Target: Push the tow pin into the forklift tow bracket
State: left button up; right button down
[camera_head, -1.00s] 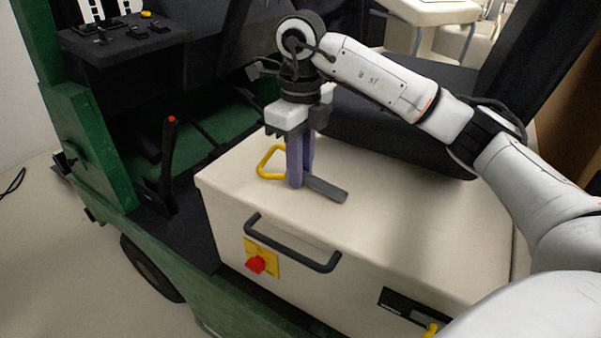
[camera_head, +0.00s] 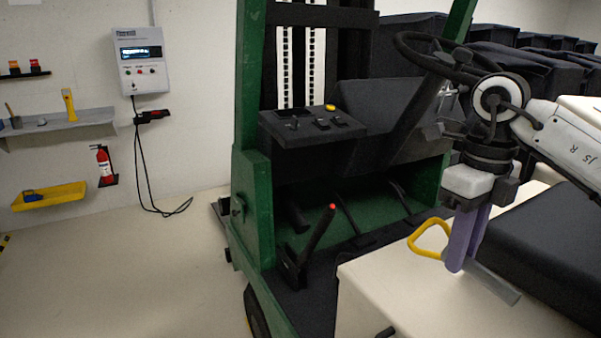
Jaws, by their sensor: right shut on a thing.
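The tow pin has a yellow loop handle (camera_head: 427,241) and a grey shaft (camera_head: 494,283). My right gripper (camera_head: 463,254), with purple fingers, points down and is shut on the pin between loop and shaft. The loop sticks out to the left of the fingers and the shaft to the lower right. The pin is over the cream top of the forklift's battery box (camera_head: 385,290); I cannot tell if it touches. The green forklift (camera_head: 256,205) fills the middle. I cannot make out the tow bracket. My left gripper is not in view.
A black lever with a red tip (camera_head: 318,235) and a steering wheel (camera_head: 440,58) are on the forklift. The black seat (camera_head: 545,245) lies right of my gripper. Dark covered carts (camera_head: 500,55) stand behind. A charger (camera_head: 140,60) hangs on the wall. Floor at left is clear.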

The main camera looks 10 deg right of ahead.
jog(key=n, duration=0.2)
jog(key=a+n, duration=0.1)
jog(key=shift+s+f+p, duration=0.25)
jog(key=shift+p, duration=0.05)
jog(key=s+a+f+n, duration=0.1)
jog(key=n, duration=0.4)
jog(key=s+a+f+n+p, duration=0.1)
jog(key=a+n, duration=0.1)
jog(key=n, duration=0.2)
jog(key=s+a+f+n+p, duration=0.1)
jog(key=s+n, duration=0.1)
jog(key=n, duration=0.3)
jog(key=shift+a+f+n, duration=0.3)
jog(key=shift+f, duration=0.1)
jog(key=s+a+f+n, duration=0.1)
jog(key=s+n, duration=0.1)
jog(key=n, duration=0.2)
jog(key=s+a+f+n+p, duration=0.1)
jog(key=s+n, duration=0.1)
jog(key=n, duration=0.2)
jog(key=s+a+f+n+p, duration=0.1)
jog(key=s+n, duration=0.1)
jog(key=n, duration=0.2)
jog(key=shift+a, duration=0.4)
jog(key=shift+s+a+f+n, duration=0.15)
jog(key=shift+s+n, duration=0.1)
jog(key=shift+n, duration=0.25)
jog(key=shift+s+a+f+n, duration=0.1)
jog(key=shift+s+n, duration=0.1)
jog(key=shift+n, duration=0.3)
